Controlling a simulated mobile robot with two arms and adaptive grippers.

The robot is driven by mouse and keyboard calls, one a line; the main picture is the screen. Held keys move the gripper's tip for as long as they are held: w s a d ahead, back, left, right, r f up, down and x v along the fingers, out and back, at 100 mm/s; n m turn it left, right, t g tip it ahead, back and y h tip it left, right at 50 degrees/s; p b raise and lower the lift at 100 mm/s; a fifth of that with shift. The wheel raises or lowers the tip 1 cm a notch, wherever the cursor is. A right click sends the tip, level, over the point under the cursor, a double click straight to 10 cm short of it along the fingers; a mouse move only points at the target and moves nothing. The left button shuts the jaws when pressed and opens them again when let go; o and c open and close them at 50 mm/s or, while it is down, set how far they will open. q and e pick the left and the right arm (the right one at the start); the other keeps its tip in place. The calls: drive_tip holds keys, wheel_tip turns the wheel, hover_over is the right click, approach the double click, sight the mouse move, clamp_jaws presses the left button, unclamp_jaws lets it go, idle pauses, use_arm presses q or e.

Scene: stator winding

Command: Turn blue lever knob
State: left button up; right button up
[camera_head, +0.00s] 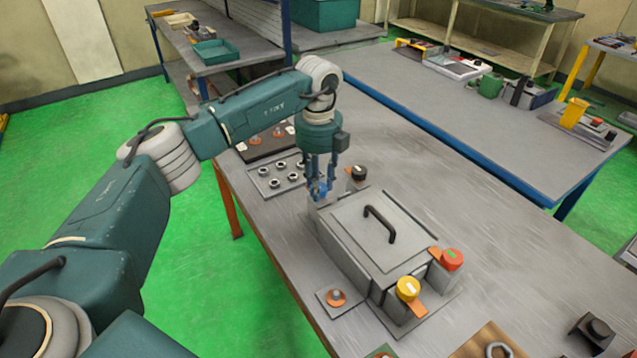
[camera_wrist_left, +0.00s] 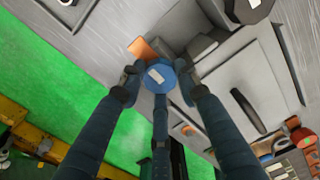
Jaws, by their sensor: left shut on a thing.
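The blue lever knob (camera_wrist_left: 159,76) shows in the left wrist view as a round blue cap with a pale label, on an orange lever (camera_wrist_left: 142,48). In the head view the knob (camera_head: 318,190) is mostly hidden by my fingers at the far left corner of the grey box. My left gripper (camera_head: 322,184) points down there from above. In the left wrist view its fingers (camera_wrist_left: 158,82) close around the knob. My right gripper is in neither view.
The grey lidded box (camera_head: 350,222) has a black handle (camera_head: 380,222), a yellow knob (camera_head: 408,289) and a red knob (camera_head: 452,259). A black knob (camera_head: 358,173) stands close behind my gripper. A plate of metal rings (camera_head: 262,181) lies left.

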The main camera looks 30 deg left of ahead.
use_arm(q)
drive_tip(key=shift+s+f, duration=0.25)
drive_tip(key=shift+f, duration=0.15)
drive_tip(key=o, duration=1.1)
drive_tip(key=shift+c, duration=0.2)
drive_tip(key=shift+o, duration=0.6)
drive_tip(key=shift+w, duration=0.2)
drive_tip(key=shift+r, duration=0.25)
wheel_tip(320, 180, up, 12)
drive_tip(key=shift+f, duration=0.15)
drive_tip(key=shift+f, duration=0.1)
